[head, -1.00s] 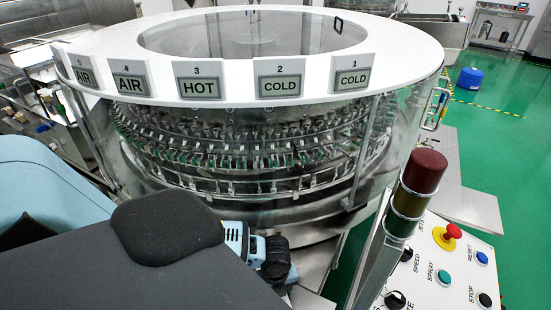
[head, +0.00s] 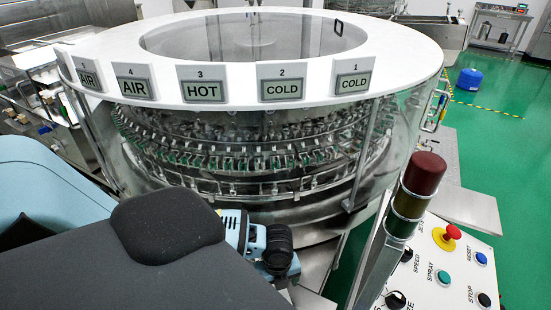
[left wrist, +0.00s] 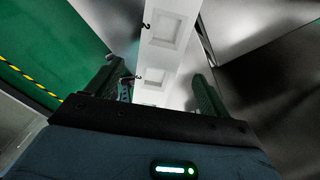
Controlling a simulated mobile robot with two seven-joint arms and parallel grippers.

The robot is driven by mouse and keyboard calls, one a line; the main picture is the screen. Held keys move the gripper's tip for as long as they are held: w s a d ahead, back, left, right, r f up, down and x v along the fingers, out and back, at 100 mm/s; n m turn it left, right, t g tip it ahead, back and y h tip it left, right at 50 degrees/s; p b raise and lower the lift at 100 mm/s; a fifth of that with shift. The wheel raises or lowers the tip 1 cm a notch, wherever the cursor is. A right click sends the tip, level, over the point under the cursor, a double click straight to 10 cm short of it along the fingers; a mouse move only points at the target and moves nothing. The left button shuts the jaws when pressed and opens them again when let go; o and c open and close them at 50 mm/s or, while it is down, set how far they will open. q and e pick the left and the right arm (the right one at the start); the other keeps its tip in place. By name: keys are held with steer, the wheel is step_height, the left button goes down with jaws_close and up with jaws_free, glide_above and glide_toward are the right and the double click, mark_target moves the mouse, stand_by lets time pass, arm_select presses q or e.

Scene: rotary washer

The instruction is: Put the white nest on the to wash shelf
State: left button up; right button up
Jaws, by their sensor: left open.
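My left gripper (left wrist: 158,70) shows in the left wrist view with its two dark fingers apart. No touch between fingers and white piece is clear. In the head view only part of my arm shows at the lower middle; the fingers are hidden. I cannot make out the to wash shelf. My right gripper is in neither view.
The round washer (head: 410,55) with a white top ring and clear wall fills the middle of the head view. A control panel (head: 440,270) and signal lamp (head: 423,174) stand at front right. A blue container (head: 470,79) stands on green floor at back right.

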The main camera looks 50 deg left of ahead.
arm_select(q)
step_height(320, 180, up, 7)
steer(key=shift+r+p, duration=0.2)
steer(key=shift+p, duration=0.1)
stand_by(0.5)
steer(key=s+d+f+n+t+h, duration=0.1)
steer(key=s+d+f+n+h, duration=0.15)
steer(key=s+d+n, duration=0.8)
steer(key=s+a+r+n+y, duration=0.2)
steer(key=s+a+n, duration=0.2)
steer(key=s+n, duration=0.75)
steer(key=w+d+f+t+h, duration=0.1)
steer(key=w+d+f+t, duration=0.2)
steer(key=w+f+t, duration=0.2)
steer(key=shift+w+f+m+t, duration=0.35)
steer(key=shift+f+t, duration=1.05)
steer(key=shift+f, duration=0.85)
steer(key=shift+d+h, duration=0.1)
steer(key=shift+h, duration=0.15)
